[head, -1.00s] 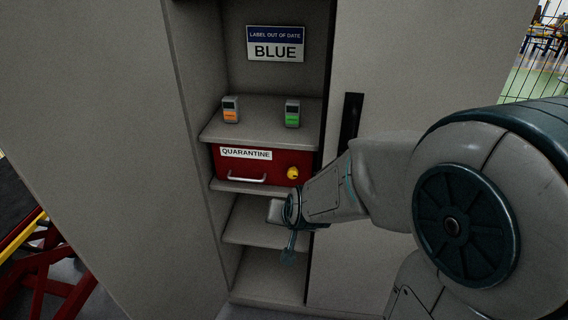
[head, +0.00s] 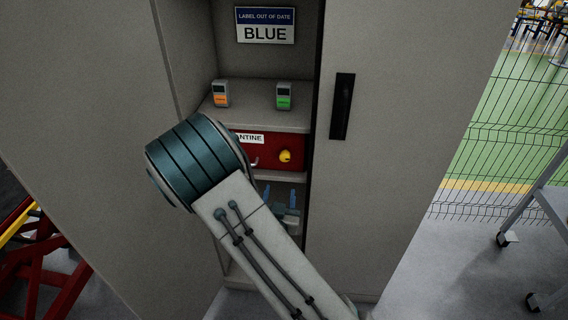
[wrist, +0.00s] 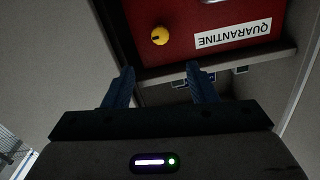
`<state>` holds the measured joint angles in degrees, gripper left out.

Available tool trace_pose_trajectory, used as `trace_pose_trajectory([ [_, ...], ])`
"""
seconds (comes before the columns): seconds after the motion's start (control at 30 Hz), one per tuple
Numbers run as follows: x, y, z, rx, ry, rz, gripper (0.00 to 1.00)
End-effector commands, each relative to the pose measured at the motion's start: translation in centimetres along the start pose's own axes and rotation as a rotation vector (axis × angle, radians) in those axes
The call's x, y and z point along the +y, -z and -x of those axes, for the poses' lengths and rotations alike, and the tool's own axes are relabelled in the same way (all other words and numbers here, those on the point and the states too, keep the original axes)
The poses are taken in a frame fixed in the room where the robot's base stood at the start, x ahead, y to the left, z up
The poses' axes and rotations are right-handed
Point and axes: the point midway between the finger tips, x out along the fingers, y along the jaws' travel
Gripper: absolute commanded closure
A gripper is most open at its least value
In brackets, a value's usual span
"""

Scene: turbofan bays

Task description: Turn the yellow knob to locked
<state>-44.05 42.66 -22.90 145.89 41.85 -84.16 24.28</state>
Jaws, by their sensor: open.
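The yellow knob (head: 285,156) is on the right part of the red quarantine drawer's front (head: 309,152) in the cabinet. In the wrist view the picture is upside down, and the knob (wrist: 159,36) shows a dark mark on its face. My gripper (head: 280,193) is open and empty, just below the drawer in the head view. In the wrist view its two blue fingers (wrist: 160,78) are apart, with the knob beyond them and not touched. My arm hides the left part of the drawer in the head view.
A shelf (head: 262,118) above the drawer bears an orange-labelled device (head: 220,94) and a green-labelled device (head: 284,96). A sign reading BLUE (head: 265,25) is on the back wall. The cabinet door (head: 400,130) with a black handle (head: 342,106) stands at right.

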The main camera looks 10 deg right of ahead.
Motion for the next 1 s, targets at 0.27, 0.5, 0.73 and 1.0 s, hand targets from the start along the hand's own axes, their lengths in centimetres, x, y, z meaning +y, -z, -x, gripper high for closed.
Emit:
trace_pose_trajectory([
  [0.27, 0.0, -0.5, -1.2, 0.005, -0.001, -0.006, 0.48],
  [0.5, 0.0, -0.5, -2.6, 0.004, 0.000, -0.005, 0.48],
  [0.73, 0.1, 0.2, -7.2, 0.003, -0.002, 0.001, 0.48],
  [1.0, 0.0, 0.1, -12.0, 0.001, 0.000, 0.001, 0.48],
])
